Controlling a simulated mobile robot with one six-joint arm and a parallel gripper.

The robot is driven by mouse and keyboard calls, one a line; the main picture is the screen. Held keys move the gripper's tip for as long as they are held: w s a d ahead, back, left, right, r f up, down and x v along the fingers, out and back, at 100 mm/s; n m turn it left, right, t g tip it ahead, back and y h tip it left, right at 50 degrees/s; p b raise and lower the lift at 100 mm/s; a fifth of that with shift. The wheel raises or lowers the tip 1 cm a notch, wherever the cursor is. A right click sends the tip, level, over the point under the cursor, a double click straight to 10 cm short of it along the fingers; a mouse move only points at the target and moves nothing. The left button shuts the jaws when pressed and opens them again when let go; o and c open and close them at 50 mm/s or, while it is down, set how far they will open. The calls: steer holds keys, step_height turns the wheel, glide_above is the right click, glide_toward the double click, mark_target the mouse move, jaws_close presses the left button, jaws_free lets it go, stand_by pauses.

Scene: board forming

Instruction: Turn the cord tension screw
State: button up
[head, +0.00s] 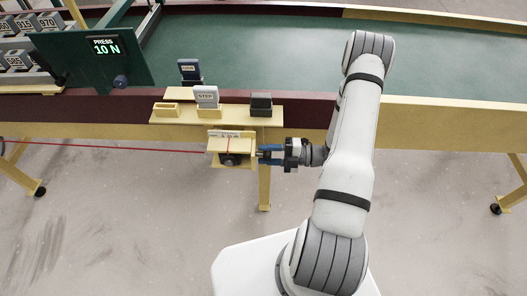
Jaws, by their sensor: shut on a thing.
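The cord tension screw (231,159) shows as a dark round part in a small pale yellow box (216,146) below the table's front edge. A red cord (110,147) runs from the left to this box. A small scale with markings lies on the box's top. My gripper (262,155) reaches in from the right with its blue fingers at the box's right side. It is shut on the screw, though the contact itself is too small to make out.
Above the box, a yellow shelf (170,119) carries a grey block marked STEP (206,96) and a dark block (261,104). A yellow leg (265,188) stands below the shelf.

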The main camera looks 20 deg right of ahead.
steer(key=shift+w+d+r+m+p, duration=0.1)
steer(key=shift+m+p, duration=0.2)
steer(key=shift+m, duration=0.55)
steer(key=shift+w+r+m+p, duration=0.1)
steer(key=shift+m+p, duration=0.15)
steer(key=shift+m, duration=0.6)
steer(key=o, duration=0.9)
steer(key=shift+o, duration=0.3)
steer(key=shift+f, duration=0.1)
steer(key=b+v, duration=0.2)
steer(key=v, duration=0.5)
steer(key=shift+s+d, duration=0.15)
steer(key=shift+d, duration=0.2)
